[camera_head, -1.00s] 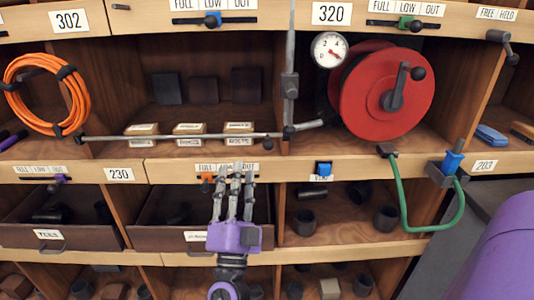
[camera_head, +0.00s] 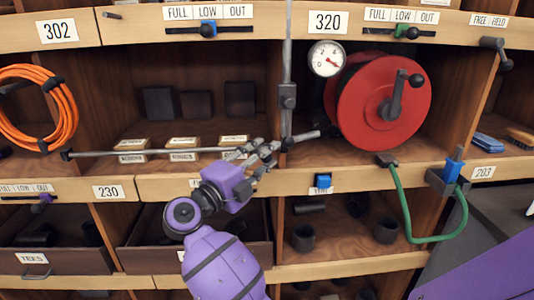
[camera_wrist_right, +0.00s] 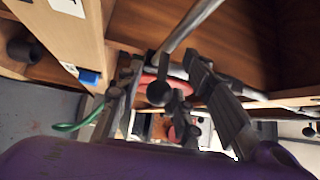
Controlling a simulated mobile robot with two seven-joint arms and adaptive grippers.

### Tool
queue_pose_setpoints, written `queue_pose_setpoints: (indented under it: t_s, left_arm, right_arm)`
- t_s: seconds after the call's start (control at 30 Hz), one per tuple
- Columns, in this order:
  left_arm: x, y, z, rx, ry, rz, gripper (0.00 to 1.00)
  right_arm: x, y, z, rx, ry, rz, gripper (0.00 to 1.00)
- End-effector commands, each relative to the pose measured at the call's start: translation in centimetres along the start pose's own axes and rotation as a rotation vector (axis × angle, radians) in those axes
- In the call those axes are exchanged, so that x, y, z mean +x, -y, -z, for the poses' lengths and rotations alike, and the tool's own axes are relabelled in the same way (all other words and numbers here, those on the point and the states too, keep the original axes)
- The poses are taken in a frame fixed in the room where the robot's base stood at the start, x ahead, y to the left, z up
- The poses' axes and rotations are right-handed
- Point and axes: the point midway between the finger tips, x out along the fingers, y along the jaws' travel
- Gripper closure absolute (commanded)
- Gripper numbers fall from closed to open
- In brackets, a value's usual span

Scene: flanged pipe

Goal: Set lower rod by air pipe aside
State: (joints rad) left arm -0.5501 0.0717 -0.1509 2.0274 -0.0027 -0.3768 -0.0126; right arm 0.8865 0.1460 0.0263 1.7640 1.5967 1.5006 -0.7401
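The lower rod (camera_head: 105,154) is a thin grey bar lying level across the front of the middle shelf bay. It has a dark knob at its left end. Its right end runs behind my right gripper's fingers, close to the upright grey air pipe (camera_head: 287,70). My right gripper (camera_head: 257,151) is at that right end, just left of the pipe, with its fingers spread. In the right wrist view, the gripper (camera_wrist_right: 168,105) has its fingers apart, with a dark ball knob (camera_wrist_right: 157,94) showing between them. Contact with the rod cannot be told. My left gripper is not in view.
A gauge (camera_head: 326,58) and a red reel (camera_head: 380,102) stand right of the pipe. A green hose (camera_head: 397,205) hangs at the lower right. Small labelled boxes (camera_head: 183,147) sit behind the rod. An orange coil (camera_head: 65,105) hangs left. An open drawer (camera_head: 135,260) juts out below.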

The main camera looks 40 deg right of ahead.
Motion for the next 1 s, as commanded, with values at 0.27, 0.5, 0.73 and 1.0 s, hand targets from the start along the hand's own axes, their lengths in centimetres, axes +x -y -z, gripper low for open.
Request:
queue_pose_setpoints:
  t_s: [0.27,0.5,0.73,1.0]
  left_arm:
    - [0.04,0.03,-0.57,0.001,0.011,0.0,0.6]
    - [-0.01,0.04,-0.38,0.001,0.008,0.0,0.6]
    - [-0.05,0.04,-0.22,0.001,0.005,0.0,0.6]
    - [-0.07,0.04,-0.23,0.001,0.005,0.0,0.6]
  right_arm:
    - [1.07,-0.04,0.0,0.0,0.001,0.0,0.66]
    - [1.05,-0.05,0.01,0.0,0.001,0.001,0.8]
    - [1.04,-0.05,0.01,0.0,0.0,0.001,1.0]
    - [1.03,-0.06,0.01,-0.002,0.0,0.0,1.0]
